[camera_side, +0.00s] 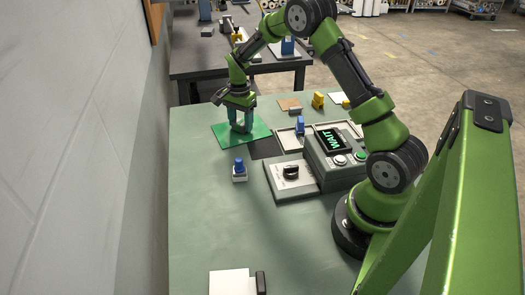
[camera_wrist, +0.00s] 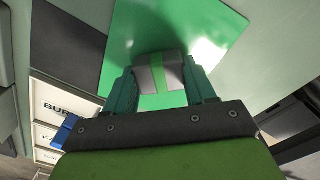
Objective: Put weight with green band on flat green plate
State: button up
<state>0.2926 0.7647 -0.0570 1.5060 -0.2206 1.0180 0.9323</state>
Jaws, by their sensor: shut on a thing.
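The flat green plate (camera_side: 221,130) lies on the table at the far left in the side view. It also fills the upper middle of the wrist view (camera_wrist: 120,22). My gripper (camera_side: 240,124) points down over the plate. In the wrist view my gripper (camera_wrist: 160,84) is shut on the grey weight with the green band (camera_wrist: 145,77), one finger on each side. The weight is over the plate; I cannot tell for certain whether it touches it. In the side view the fingers mostly hide the weight.
A grey machine (camera_side: 322,160) with a screen reading "WAIT" stands right of the plate. A dial box (camera_side: 285,188) and a blue-topped item (camera_side: 239,169) are nearer. A labelled tray (camera_wrist: 45,133) is beside the plate. A dark mat (camera_side: 264,148) adjoins it. The table's front left is clear.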

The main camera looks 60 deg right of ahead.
aim_at(241, 122)
jog(key=o, duration=1.4)
jog(key=shift+f, duration=0.15)
notch_tip(241, 122, up, 12)
jog(key=s+a+r+n+t, duration=0.2)
jog(key=s+a+r+n, duration=0.15)
jog(key=a+r, duration=0.35)
jog(key=s+a+r+n+t, duration=0.1)
jog(key=s+a+n, duration=0.2)
jog(key=s, duration=0.3)
jog(key=s+a+r+n+t+y, duration=0.1)
jog(key=s+a+r+n+t, duration=0.1)
jog(key=s+a+n, duration=0.2)
jog(key=s+a+r+n+t+y, duration=0.1)
jog(key=s+a+n+t, duration=0.1)
jog(key=s+a, duration=0.3)
jog(key=shift+s+a+r+n, duration=0.15)
jog(key=shift+s+n, duration=0.25)
jog(key=shift+s, duration=0.7)
jog(key=shift+s+d+r+n, duration=0.1)
jog(key=shift+s+n, duration=0.25)
jog(key=shift+s, duration=0.7)
